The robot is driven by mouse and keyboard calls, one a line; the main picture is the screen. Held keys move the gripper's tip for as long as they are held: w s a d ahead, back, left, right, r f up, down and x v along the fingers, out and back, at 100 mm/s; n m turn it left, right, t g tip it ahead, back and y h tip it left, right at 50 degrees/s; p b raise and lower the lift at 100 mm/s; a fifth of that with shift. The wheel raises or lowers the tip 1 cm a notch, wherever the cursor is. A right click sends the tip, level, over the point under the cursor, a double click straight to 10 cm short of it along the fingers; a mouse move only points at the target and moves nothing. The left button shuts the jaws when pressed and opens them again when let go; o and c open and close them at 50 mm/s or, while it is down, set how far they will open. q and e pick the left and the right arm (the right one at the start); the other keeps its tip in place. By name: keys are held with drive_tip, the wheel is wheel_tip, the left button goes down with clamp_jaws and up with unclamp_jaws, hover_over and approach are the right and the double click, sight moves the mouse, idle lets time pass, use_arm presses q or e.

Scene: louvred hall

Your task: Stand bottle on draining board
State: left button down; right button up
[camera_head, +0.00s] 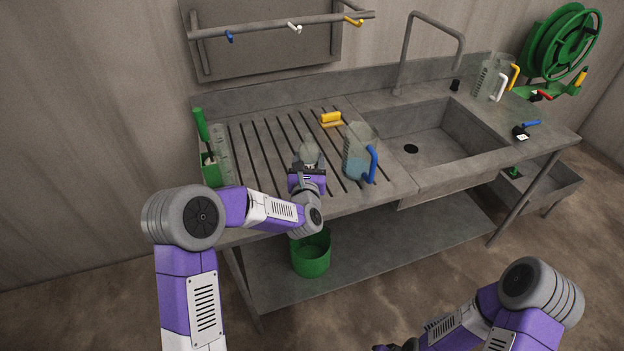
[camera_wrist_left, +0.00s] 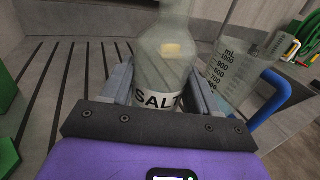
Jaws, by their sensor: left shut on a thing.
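The bottle (camera_head: 309,152) is clear glass with a white label reading SALT. In the left wrist view the bottle (camera_wrist_left: 160,62) is upright between the two fingers. My left gripper (camera_head: 307,168) is shut on it, over the slotted draining board (camera_head: 262,132). Whether the bottle's base touches the board is hidden behind the gripper. My right gripper (camera_head: 398,347) is at the bottom edge of the head view, mostly cut off, and its jaws cannot be made out.
A measuring jug with a blue handle (camera_head: 371,165) stands close to the right of the bottle. A yellow-handled item (camera_head: 330,118) lies behind. A green caddy (camera_head: 211,170) and clear cylinder stand at the left. The sink basin (camera_head: 430,140) is at the right.

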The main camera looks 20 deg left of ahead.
use_arm(q)
drive_tip(key=f, duration=0.4)
drive_tip(key=shift+s+f, duration=0.15)
drive_tip(key=shift+s, duration=0.1)
drive_tip(key=shift+f+b, duration=0.55)
drive_tip(key=shift+f, duration=1.35)
drive_tip(key=shift+f+b, duration=0.15)
drive_tip(key=shift+b, duration=0.15)
drive_tip(key=shift+c, duration=1.3)
unclamp_jaws()
